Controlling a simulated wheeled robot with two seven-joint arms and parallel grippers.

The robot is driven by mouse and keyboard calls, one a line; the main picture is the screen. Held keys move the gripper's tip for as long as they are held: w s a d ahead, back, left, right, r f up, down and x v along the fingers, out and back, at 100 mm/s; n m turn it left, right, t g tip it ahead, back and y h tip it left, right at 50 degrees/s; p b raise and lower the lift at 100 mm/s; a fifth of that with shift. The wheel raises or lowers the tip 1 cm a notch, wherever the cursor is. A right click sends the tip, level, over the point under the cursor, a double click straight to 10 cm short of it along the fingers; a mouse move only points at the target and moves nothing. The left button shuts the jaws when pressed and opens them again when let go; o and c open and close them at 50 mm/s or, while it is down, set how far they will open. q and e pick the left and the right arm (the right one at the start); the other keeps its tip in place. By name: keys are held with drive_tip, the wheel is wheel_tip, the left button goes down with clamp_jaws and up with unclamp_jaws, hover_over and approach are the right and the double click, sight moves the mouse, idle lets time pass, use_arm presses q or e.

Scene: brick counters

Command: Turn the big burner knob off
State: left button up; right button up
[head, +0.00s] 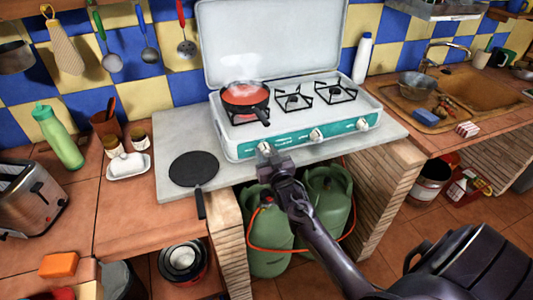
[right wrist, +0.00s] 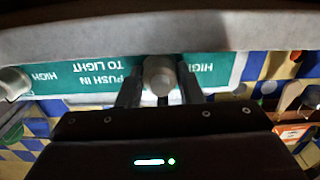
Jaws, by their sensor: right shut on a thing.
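A white camping stove (head: 372,107) with a teal front panel stands on the counter. Its leftmost knob (head: 264,147) is partly hidden by my right gripper (head: 272,158) in the head view. In the right wrist view the same knob (right wrist: 159,75) sits between the two fingers of my right gripper (right wrist: 158,90), which is shut on it. The middle knob (head: 316,135) and the right knob (head: 362,124) are free. A red pan (head: 245,95) with whitish steam or smoke over it sits on the left burner, above the gripped knob. My left gripper is not in view.
A black flat pan (head: 194,168) lies on the grey slab left of the stove, its handle over the front edge. Green gas bottles (head: 328,195) with an orange hose (head: 256,242) stand below, between brick pillars. A toaster (head: 30,195) stands far left.

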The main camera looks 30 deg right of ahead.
drive_tip(key=shift+m, duration=0.3)
drive_tip(key=o, duration=1)
drive_tip(key=b+v, duration=0.1)
drive_tip(key=v, duration=0.6)
drive_tip(key=shift+s, duration=0.4)
drive_tip(key=shift+a+f, duration=0.1)
